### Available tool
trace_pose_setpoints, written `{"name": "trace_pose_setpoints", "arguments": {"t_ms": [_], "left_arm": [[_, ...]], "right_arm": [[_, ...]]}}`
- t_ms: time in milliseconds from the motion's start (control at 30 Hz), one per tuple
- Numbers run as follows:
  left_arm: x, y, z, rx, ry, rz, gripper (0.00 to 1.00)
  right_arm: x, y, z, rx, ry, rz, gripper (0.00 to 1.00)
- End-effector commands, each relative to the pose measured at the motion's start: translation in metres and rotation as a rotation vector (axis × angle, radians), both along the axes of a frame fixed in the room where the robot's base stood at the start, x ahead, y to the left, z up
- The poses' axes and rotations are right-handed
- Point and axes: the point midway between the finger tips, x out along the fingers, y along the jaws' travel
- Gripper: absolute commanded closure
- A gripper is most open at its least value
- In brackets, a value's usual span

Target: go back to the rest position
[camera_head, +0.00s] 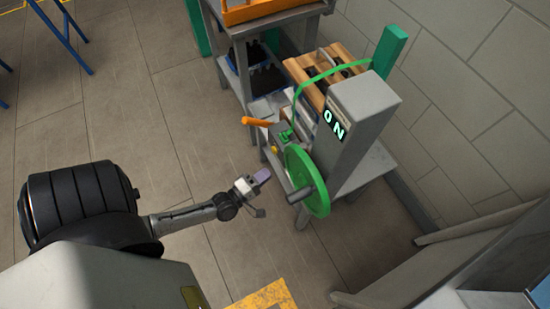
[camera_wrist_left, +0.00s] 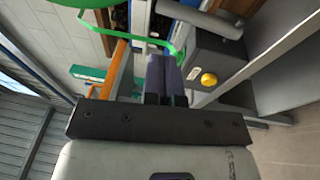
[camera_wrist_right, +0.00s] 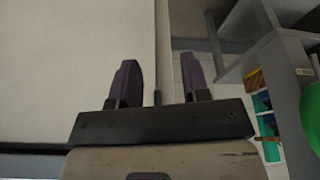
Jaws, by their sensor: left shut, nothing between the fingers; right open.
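My left gripper (camera_head: 262,176) is in the middle of the head view, just left of the machine with the green wheel and apart from it. In the left wrist view its purple fingers (camera_wrist_left: 166,76) are together with nothing between them. My right gripper (camera_wrist_right: 160,82) shows only in the right wrist view. Its two fingers stand wide apart and empty, in front of a plain pale surface. No bottle can be made out clearly in these frames.
The grey machine (camera_head: 352,125) reads "ON" and has a green wheel (camera_head: 299,176) and an orange handle (camera_head: 257,122). A wooden crate (camera_head: 318,72) sits behind it. A shelf table (camera_head: 233,62) with dark crates stands at the back. Floor is free left of the machine.

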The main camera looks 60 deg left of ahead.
Motion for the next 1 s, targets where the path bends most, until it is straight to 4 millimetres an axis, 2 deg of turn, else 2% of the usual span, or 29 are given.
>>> {"name": "trace_pose_setpoints", "arguments": {"t_ms": [100, 267, 567, 700, 767, 867, 1000], "left_arm": [[-0.013, -0.001, 0.002, 0.001, 0.001, 0.000, 1.00], [-0.022, -0.002, 0.002, 0.000, 0.001, -0.001, 1.00], [-0.024, -0.002, 0.003, 0.004, 0.000, 0.000, 1.00], [-0.024, -0.003, 0.000, 0.088, 0.020, 0.002, 1.00], [-0.023, -0.007, -0.010, 0.165, 0.088, -0.021, 1.00], [-0.024, -0.019, -0.037, 0.320, 0.249, -0.110, 1.00], [-0.034, -0.040, -0.071, 0.575, 0.477, -0.309, 1.00]], "right_arm": [[0.000, 0.000, 0.003, 0.001, 0.000, -0.001, 0.57], [0.000, 0.000, 0.003, 0.001, 0.000, -0.001, 0.57], [0.000, -0.001, 0.003, -0.004, 0.000, 0.003, 0.57], [0.000, -0.003, 0.003, -0.010, 0.001, 0.006, 0.57], [0.000, -0.003, 0.003, -0.011, 0.000, 0.007, 0.57], [0.000, -0.003, 0.003, -0.010, 0.001, 0.007, 0.57], [0.000, -0.003, 0.003, -0.010, 0.001, 0.006, 0.57]]}}
